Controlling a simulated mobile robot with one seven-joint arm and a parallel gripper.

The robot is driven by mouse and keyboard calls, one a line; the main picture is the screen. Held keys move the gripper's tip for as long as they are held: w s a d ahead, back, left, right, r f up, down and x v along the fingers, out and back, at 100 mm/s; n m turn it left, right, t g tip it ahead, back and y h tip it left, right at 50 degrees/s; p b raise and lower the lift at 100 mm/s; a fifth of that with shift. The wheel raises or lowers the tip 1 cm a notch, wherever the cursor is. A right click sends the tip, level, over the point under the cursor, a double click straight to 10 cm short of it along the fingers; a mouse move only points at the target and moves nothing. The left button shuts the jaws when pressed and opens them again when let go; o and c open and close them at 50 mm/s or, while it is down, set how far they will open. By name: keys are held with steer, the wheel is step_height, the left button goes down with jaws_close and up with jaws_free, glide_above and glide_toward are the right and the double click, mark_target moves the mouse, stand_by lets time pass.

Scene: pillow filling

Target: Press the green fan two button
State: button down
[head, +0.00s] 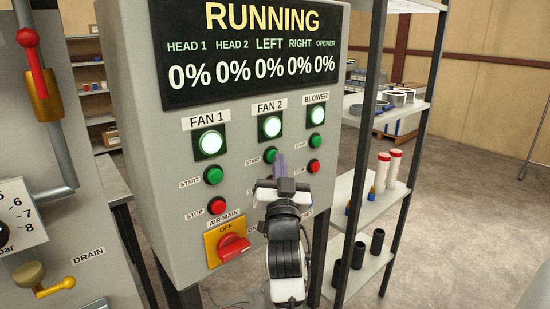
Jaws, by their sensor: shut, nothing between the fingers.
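The control panel (160,135) fills the middle of the head view. Its FAN 2 column has a bright lamp (270,126) with a green START button (269,155) below it. My gripper (281,162) is in front of this column, its shut, empty fingers just right of the green button and overlapping its edge in the picture. I cannot tell whether they touch the panel. The gripper and arm hide the FAN 2 STOP button.
FAN 1 has its own green (213,175) and red (217,206) buttons on the left; the BLOWER green (316,142) and red (313,166) buttons are on the right. A red AIR MAIN knob (234,247) is at lower left of my gripper. A shelf rack (349,190) stands right of the panel.

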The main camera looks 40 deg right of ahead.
steer(key=shift+s+b, duration=0.35)
steer(key=shift+s, duration=0.5)
steer(key=shift+f, duration=0.1)
steer(key=shift+s+d+b, duration=0.15)
steer(key=shift+s+b, duration=0.35)
steer(key=shift+s, duration=0.75)
steer(key=shift+s+d+b, duration=0.1)
steer(key=shift+s+b, duration=0.4)
steer(key=shift+s, duration=0.7)
